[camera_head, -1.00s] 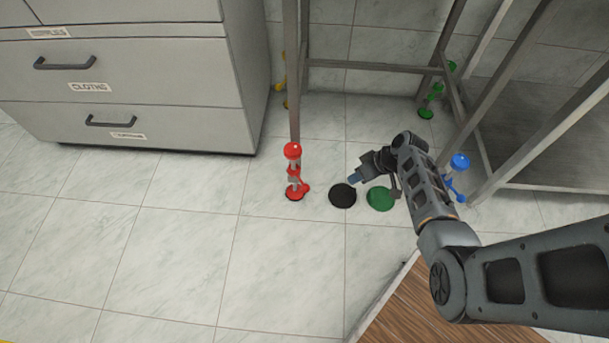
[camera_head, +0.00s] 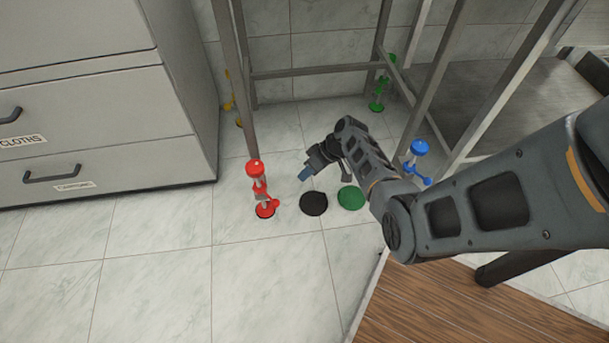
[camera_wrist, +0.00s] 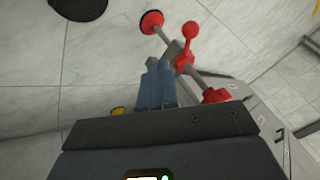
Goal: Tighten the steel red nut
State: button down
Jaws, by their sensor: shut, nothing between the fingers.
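The red assembly stands on the floor in the head view, with a red cap (camera_head: 255,168) on top, a red middle part (camera_head: 260,188) on a grey post and a red base (camera_head: 265,210). In the wrist view its base (camera_wrist: 152,22), a red piece with a ball-ended lever (camera_wrist: 185,60) and a red end (camera_wrist: 216,95) show along the tilted post. I cannot tell for sure which red part is the nut. My gripper (camera_head: 305,174) is to the right of the assembly, apart from it in the head view. Its blue-grey fingers (camera_wrist: 156,75) are together and empty.
A black disc (camera_head: 313,203) and a green disc (camera_head: 351,197) lie on the floor. Blue (camera_head: 418,160), green (camera_head: 381,92) and yellow (camera_head: 230,92) assemblies stand at the table's legs. A grey drawer cabinet (camera_head: 110,120) is at left. The front floor is clear.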

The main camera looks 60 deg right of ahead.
aim_at(267, 194)
jog(key=w+a+f+b, duration=0.3)
jog(key=w+a+f, duration=0.1)
jog(key=a+f, duration=0.2)
jog(key=shift+f, duration=0.25)
dwell(0.4)
